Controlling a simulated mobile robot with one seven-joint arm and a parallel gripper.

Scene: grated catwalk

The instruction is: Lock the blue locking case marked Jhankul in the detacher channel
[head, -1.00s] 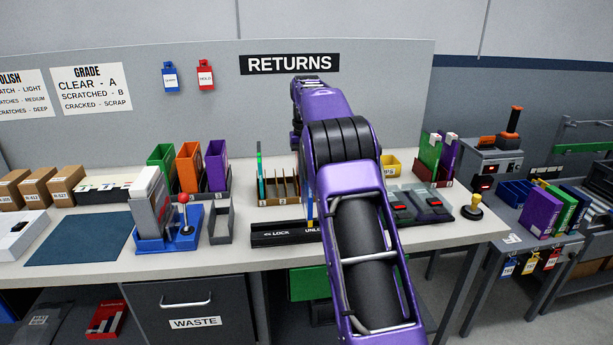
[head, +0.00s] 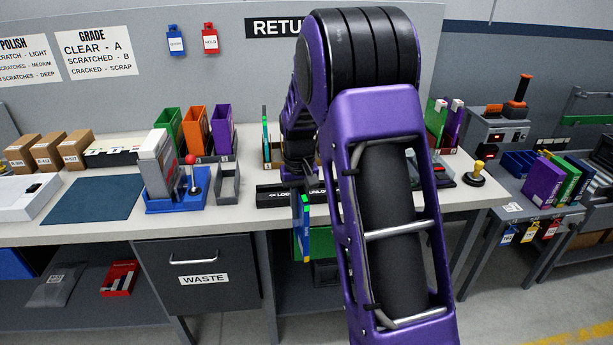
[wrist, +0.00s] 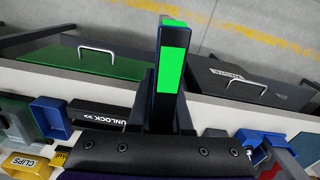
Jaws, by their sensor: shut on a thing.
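My gripper (head: 303,185) is shut on a thin dark-blue case (head: 304,235) with a yellow-green edge. It holds the case upright at the front edge of the bench, by the detacher channel. In the wrist view the case (wrist: 157,80) shows a bright green face and stands out between the fingers. The name Jhankul cannot be read on it. The detacher channel (head: 274,199) is a black bar along the bench's front edge, marked LOCK and UNLOCK. The UNLOCK end also shows in the wrist view (wrist: 98,118). My arm hides part of the channel.
A blue stand with a red-knobbed lever (head: 192,175) and a grey open holder (head: 228,184) are left of the channel. A rack with upright cases (head: 266,140) stands behind it. A waste drawer (head: 199,279) is below the bench. Free floor lies in front.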

